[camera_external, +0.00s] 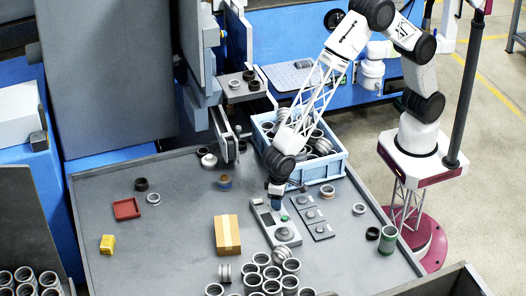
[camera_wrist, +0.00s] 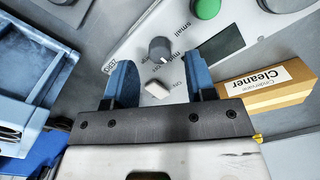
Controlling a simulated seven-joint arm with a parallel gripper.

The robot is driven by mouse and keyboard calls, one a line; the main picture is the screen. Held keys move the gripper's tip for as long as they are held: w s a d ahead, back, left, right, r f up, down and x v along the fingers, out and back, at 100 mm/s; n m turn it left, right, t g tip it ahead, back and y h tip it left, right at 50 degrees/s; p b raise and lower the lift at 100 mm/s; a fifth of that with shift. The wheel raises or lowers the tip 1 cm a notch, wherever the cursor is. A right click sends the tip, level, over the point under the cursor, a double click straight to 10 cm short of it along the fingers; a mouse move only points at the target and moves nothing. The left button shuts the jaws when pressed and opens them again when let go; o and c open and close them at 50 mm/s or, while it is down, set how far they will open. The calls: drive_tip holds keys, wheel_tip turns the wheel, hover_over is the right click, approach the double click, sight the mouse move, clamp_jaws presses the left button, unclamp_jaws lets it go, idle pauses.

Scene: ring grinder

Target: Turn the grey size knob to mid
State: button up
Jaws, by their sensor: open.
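The grey size knob (camera_wrist: 160,49) sits on the light control panel (camera_wrist: 135,48) in the wrist view, with "small" printed beside it; its other labels are partly hidden or unclear. My gripper (camera_wrist: 161,76) is open, its two blue fingers either side of the panel area just nearer than the knob. Nothing is between the fingers except the view of the panel, with a white switch (camera_wrist: 157,89) marked "ON". In the external view my gripper (camera_external: 276,202) is over the upper part of the control panel (camera_external: 264,218); the knob is hidden or too small there.
A green button (camera_wrist: 206,8) and a round grey part are farther along the panel. A cardboard box (camera_external: 227,234) stands left of the panel, a second panel (camera_external: 320,229) right. A blue crate (camera_external: 330,170) of rings is behind; several rings (camera_external: 262,259) lie in front.

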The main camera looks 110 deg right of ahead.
drive_tip(key=shift+r, duration=2.7)
drive_tip(key=shift+s+d+r, duration=0.1)
drive_tip(key=shift+d+r, duration=0.05)
drive_tip(key=shift+r, duration=0.05)
drive_tip(key=s+d+r+n, duration=0.1)
drive_tip(key=s+d+r, duration=0.3)
drive_tip(key=s+r, duration=0.3)
drive_tip(key=s+d+r+n+t, duration=0.1)
drive_tip(key=s+d+r, duration=0.35)
drive_tip(key=r, duration=0.35)
drive_tip(key=s+d+r+n, duration=0.1)
drive_tip(key=s+d+r, duration=0.3)
drive_tip(key=s+r, duration=0.35)
drive_tip(key=s+d+r+n, duration=0.1)
drive_tip(key=s+d+r, duration=0.2)
drive_tip(key=s, duration=1)
drive_tip(key=s+d+r+n+t, duration=0.1)
drive_tip(key=s+d, duration=0.4)
drive_tip(key=s, duration=0.8)
wheel_tip(320, 180, up, 2)
drive_tip(key=shift+s+r+n+t, duration=0.3)
drive_tip(key=shift+s+n, duration=0.1)
drive_tip(key=shift+n, duration=0.4)
